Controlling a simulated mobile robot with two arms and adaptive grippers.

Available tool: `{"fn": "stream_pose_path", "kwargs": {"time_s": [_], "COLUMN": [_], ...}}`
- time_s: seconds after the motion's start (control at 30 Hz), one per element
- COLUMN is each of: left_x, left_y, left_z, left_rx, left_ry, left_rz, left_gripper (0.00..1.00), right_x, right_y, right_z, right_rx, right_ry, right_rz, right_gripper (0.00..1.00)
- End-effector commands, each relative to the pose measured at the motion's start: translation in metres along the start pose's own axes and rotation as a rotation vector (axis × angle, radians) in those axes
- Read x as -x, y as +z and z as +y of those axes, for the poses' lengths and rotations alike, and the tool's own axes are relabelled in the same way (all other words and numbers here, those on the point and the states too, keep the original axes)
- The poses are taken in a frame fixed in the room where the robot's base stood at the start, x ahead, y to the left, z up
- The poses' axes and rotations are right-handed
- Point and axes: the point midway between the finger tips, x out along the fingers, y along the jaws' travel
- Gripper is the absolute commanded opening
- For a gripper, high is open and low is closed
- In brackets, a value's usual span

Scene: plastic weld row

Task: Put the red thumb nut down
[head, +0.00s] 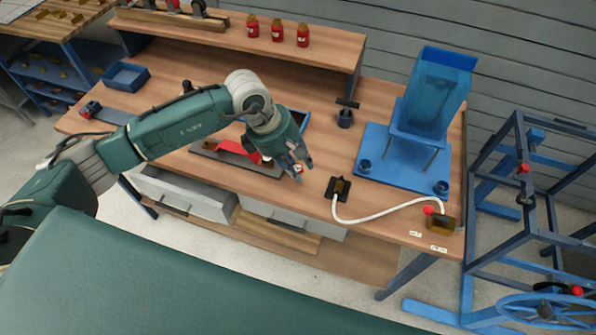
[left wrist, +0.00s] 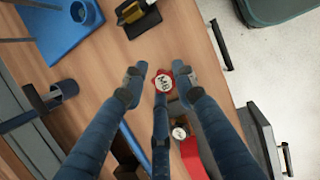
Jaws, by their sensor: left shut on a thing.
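The red thumb nut (left wrist: 164,82) shows in the left wrist view with a white cap marked M8, between the fingertips of my left gripper (left wrist: 160,83). The gripper is shut on it, with fingers on both sides and a third finger below in the picture. In the head view my left gripper (head: 295,166) is over the front middle of the wooden bench (head: 330,135); the nut is mostly hidden by the fingers there. I cannot tell the nut's height above the bench. My right gripper is not in view.
A grey tray with a red part (head: 232,147) lies left of the gripper. A black block with a brass piece (head: 340,187) and white hose (head: 385,213) sits to the right. A blue stand (head: 425,105) is at the back right. Open drawers (head: 185,195) stick out in front.

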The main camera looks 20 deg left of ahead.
Motion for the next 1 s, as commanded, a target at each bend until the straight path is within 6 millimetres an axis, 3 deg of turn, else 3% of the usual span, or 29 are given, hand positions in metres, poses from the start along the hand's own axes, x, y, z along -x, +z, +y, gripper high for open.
{"fn": "stream_pose_path", "kwargs": {"time_s": [0.37, 1.0], "left_x": [-0.040, -0.052], "left_y": [-0.013, -0.018], "left_z": [-0.007, -0.009], "left_rx": [0.000, -0.001], "left_ry": [-0.001, 0.000], "left_rz": [0.001, 0.001], "left_gripper": [0.05, 0.05], "right_x": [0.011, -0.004], "right_y": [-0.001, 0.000], "right_z": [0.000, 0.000], "right_rx": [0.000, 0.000], "right_ry": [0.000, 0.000], "right_rz": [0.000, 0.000], "right_gripper": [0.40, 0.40]}}
